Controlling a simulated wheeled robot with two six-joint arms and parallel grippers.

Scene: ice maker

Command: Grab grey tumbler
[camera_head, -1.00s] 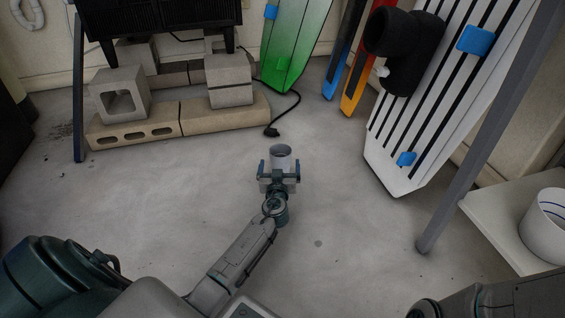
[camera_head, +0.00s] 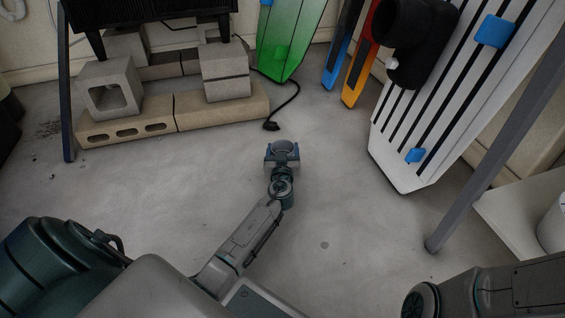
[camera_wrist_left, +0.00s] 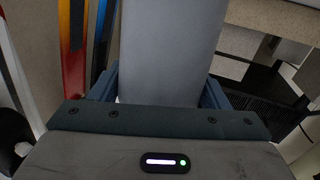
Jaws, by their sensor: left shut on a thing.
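The grey tumbler (camera_head: 282,146) is between the fingers of my left gripper (camera_head: 282,152), near the middle of the head view. In the left wrist view the tumbler (camera_wrist_left: 170,50) is a smooth grey wall rising between two blue fingers, and my left gripper (camera_wrist_left: 160,88) is shut on it. The gripper hides the tumbler's lower part in both views, so I cannot tell how far it is above the floor. My right arm shows at the lower right, but its gripper is out of the picture.
Concrete blocks (camera_head: 225,85) hold up a black unit at the back left. A black cable (camera_head: 287,106) ends in a plug on the floor. A striped white board (camera_head: 400,178) and a grey pole (camera_head: 490,165) stand on the right. The grey floor (camera_head: 160,195) around the gripper is clear.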

